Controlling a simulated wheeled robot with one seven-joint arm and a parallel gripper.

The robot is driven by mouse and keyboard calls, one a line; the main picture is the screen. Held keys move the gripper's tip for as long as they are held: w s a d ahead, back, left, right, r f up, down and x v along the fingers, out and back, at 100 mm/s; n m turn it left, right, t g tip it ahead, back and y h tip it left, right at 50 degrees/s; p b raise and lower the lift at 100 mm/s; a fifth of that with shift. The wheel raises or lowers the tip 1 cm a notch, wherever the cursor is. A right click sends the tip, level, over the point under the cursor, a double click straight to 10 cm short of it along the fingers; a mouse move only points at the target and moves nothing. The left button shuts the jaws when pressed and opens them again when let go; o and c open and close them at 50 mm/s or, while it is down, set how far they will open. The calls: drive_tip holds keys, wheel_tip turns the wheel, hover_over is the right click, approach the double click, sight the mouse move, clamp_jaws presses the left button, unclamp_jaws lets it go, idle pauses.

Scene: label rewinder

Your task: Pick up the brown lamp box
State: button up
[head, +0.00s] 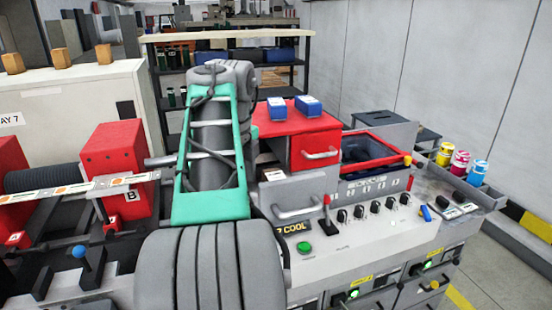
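I cannot pick out a brown lamp box with certainty. A small brown patch with a pale item (273,174) shows just right of my arm, beside the red drawer unit, but it is too small and partly hidden to name. My arm, grey with a teal frame, rises through the middle of the view and covers part of the machine. My gripper does not show, so I cannot see its fingers or whether it holds anything.
A red drawer unit (315,140) carries two blue boxes (308,106). A control panel (345,243) with knobs and a red-topped lever lies in front. Several orange-brown blocks (60,54) sit on the cream cabinet (70,105). Coloured ink cans (461,160) stand at right.

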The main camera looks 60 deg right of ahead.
sight(278, 178)
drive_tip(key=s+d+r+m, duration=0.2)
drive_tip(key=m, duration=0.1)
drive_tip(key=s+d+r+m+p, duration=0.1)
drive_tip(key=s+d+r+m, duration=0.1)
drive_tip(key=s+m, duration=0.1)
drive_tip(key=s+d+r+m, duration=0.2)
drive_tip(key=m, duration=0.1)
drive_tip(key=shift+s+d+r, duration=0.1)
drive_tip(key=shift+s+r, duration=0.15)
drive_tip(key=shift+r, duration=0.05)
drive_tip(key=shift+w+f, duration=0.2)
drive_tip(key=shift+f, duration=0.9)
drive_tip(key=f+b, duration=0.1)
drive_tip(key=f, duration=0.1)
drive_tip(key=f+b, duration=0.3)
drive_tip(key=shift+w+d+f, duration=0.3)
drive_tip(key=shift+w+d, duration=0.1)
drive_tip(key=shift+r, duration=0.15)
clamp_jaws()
